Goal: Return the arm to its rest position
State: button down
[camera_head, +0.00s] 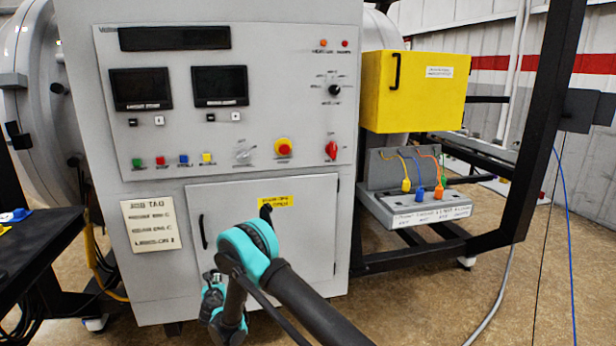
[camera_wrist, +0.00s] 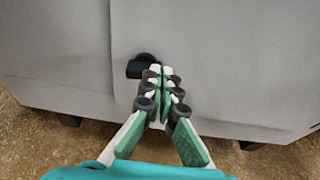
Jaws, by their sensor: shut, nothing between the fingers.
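My arm (camera_head: 300,300), dark tubes with teal joints, is bent in front of the lower door of the grey control cabinet in the head view. In the wrist view my gripper (camera_wrist: 161,71) is shut and empty, its green-and-white fingers together. The fingertips point at a grey panel (camera_wrist: 220,60), close to a small black fitting (camera_wrist: 138,67) just left of them. I cannot tell whether they touch it. The gripper's fingers cannot be made out in the head view.
The grey cabinet (camera_head: 120,80) carries screens, buttons and a closed lower door (camera_head: 300,240). A yellow box (camera_head: 415,90) and a grey connector block (camera_head: 420,205) with coloured plugs stand right, beside a black frame (camera_head: 545,130). A dark table (camera_head: 35,240) is left. Floor is open at right.

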jog(key=shift+s+d, duration=0.15)
jog(key=shift+s, duration=0.5)
